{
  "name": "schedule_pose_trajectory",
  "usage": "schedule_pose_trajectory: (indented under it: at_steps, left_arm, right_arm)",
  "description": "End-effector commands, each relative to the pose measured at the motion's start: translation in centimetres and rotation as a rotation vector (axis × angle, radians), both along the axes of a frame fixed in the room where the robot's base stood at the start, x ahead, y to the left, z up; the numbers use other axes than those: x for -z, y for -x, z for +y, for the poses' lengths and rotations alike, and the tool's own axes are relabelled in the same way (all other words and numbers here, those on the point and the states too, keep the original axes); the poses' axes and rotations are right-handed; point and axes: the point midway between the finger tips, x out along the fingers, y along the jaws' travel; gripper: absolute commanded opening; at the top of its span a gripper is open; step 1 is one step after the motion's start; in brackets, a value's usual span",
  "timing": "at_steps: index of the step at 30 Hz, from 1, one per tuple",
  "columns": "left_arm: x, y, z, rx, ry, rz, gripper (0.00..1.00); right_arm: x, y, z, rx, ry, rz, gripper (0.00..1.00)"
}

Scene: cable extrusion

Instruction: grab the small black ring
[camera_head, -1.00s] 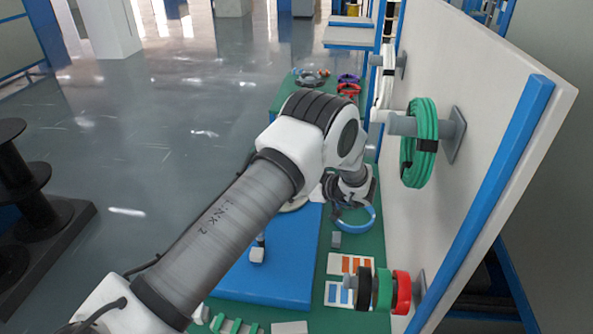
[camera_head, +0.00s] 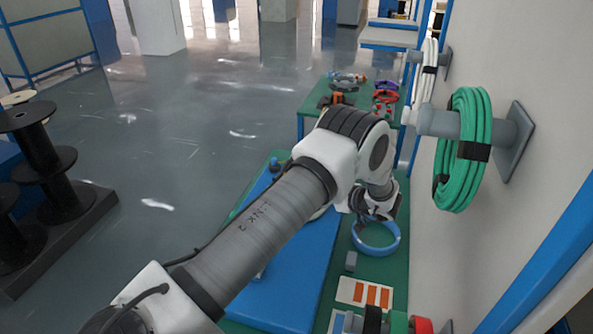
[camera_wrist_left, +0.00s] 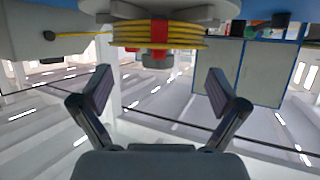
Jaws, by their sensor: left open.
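A small black ring (camera_head: 373,319) hangs on a low peg at the bottom edge of the head view, beside a green ring (camera_head: 398,322) and a red ring (camera_head: 421,325); all are partly cut off. My left arm comes in from the lower left, and its wrist end is above the green table near a blue ring (camera_head: 376,250). Its fingertips are hard to make out there. In the left wrist view my left gripper (camera_wrist_left: 160,95) is open, with nothing between its fingers. A yellow coil (camera_wrist_left: 150,36) with a red band shows beyond them. The black ring is not in that view.
A large green coil (camera_head: 468,180) hangs on a wall peg (camera_head: 515,140) at the right, with a white coil (camera_head: 424,75) behind it. A blue board (camera_head: 300,270) lies on the table under my arm. Black spools (camera_head: 45,160) stand at the left. The floor between is clear.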

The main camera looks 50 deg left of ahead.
Motion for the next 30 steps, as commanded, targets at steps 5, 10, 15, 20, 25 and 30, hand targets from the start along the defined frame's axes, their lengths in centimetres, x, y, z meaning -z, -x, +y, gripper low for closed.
schedule_pose_trajectory:
  at_steps: [5, 10, 15, 20, 25, 30]
  left_arm:
    - [1.0, 0.3, 3.1, -0.003, 0.001, 0.000, 0.97]
    - [1.6, 0.2, 4.0, 0.000, 0.000, -0.001, 0.97]
    - [1.6, 0.2, 3.9, 0.000, 0.000, -0.001, 0.72]
    - [1.7, 0.3, 3.9, -0.002, 0.000, 0.001, 0.16]
    - [1.7, 0.4, 4.0, -0.003, 0.001, 0.001, 0.00]
    - [1.9, 0.5, 4.1, -0.005, 0.002, 0.003, 0.00]
  right_arm:
    - [-1.7, 0.0, 0.0, 0.000, 0.000, 0.000, 0.00]
    - [-1.7, 0.0, 0.0, 0.000, 0.000, 0.000, 0.00]
    - [-1.6, 0.0, 0.0, 0.000, 0.000, 0.000, 0.00]
    - [-1.6, 0.0, 0.0, 0.000, 0.000, 0.000, 0.00]
    - [-1.6, 0.0, 0.0, 0.000, 0.000, 0.000, 0.00]
    - [-1.6, 0.0, 0.0, 0.000, 0.000, 0.000, 0.00]
